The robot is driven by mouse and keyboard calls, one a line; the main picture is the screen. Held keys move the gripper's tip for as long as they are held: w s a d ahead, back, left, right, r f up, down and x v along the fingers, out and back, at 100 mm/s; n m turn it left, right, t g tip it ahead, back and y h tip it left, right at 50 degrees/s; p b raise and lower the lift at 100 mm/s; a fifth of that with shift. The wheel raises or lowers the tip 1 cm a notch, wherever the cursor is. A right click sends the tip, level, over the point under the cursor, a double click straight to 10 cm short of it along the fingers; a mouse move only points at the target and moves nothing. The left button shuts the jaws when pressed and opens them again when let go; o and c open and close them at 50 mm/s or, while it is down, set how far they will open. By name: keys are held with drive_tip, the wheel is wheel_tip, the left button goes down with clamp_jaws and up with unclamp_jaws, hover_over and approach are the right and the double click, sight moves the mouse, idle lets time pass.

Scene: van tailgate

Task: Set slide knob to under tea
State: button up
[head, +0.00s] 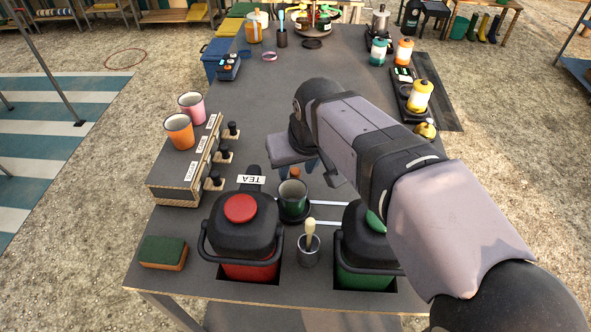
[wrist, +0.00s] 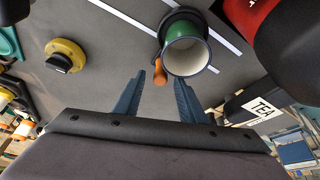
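The slide knob is a small orange-brown peg (head: 295,172) beside a green mug (head: 292,196) on a dark round base. The mug stands between two white lines (head: 328,203), just right of the TEA label (head: 251,180) by the red urn (head: 240,235). My gripper (wrist: 160,78) is open, with one blue finger on each side of the knob (wrist: 160,74) in the wrist view. Gaps show between knob and fingers. The mug (wrist: 186,50) is just beyond the fingertips. The TEA label (wrist: 263,108) is at the lower right there.
The green urn (head: 365,275) stands right of the mug, partly behind my arm. A metal cup with a brush (head: 309,248) stands in front of the mug. Left are a wooden rack (head: 178,184), two cups and a sponge (head: 163,252). A yellow dial (wrist: 66,55) shows at left.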

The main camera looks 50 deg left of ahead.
drive_tip(key=v, duration=0.4)
drive_tip(key=shift+s+r, duration=0.1)
drive_tip(key=shift+r, duration=0.1)
drive_tip(key=shift+r, duration=0.1)
drive_tip(key=shift+p+x, duration=0.4)
drive_tip(key=shift+x, duration=3.2)
drive_tip(key=shift+c, duration=0.2)
clamp_jaws()
